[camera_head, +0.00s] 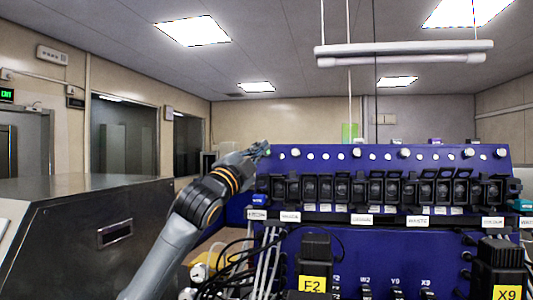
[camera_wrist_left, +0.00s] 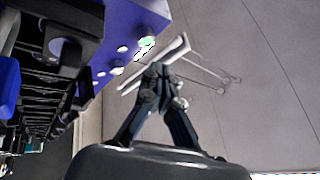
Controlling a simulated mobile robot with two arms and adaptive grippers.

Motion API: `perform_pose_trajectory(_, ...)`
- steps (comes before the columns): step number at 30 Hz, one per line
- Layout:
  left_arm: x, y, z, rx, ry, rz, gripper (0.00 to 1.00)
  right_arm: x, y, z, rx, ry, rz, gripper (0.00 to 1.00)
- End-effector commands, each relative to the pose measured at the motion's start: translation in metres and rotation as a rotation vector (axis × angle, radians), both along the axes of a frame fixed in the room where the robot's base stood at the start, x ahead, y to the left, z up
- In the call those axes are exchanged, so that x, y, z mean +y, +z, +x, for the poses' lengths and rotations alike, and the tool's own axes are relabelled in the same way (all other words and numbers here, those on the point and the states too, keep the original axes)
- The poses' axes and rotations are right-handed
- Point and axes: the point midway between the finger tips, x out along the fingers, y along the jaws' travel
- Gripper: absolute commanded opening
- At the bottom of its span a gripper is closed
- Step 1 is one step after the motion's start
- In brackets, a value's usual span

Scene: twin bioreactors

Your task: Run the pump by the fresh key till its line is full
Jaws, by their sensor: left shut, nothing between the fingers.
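The blue bioreactor panel (camera_head: 330,153) stands at the right in the head view. A row of round white keys and small lights runs along its top. A row of black pump heads (camera_head: 342,190) sits below. White labels (camera_head: 361,218) hang under the pumps; I cannot read surely which says fresh. My left gripper (camera_head: 262,148) is at the panel's top left corner, by the first keys. In the left wrist view the gripper (camera_wrist_left: 160,70) is shut and empty, its tips near a round key with a greenish glow (camera_wrist_left: 147,41). I cannot tell whether they touch. Fluid in the lines is not visible.
A dark cabinet (camera_head: 85,235) fills the left.

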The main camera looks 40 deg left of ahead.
Motion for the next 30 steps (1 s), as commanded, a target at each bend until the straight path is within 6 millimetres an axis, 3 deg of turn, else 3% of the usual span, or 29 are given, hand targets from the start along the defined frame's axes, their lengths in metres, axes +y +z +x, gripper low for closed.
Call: perform_pose_trajectory(30,0.014,-0.008,0.026,0.001,0.0,0.0,0.0,-0.001,0.013,0.0,0.0,0.0,-0.001,0.4)
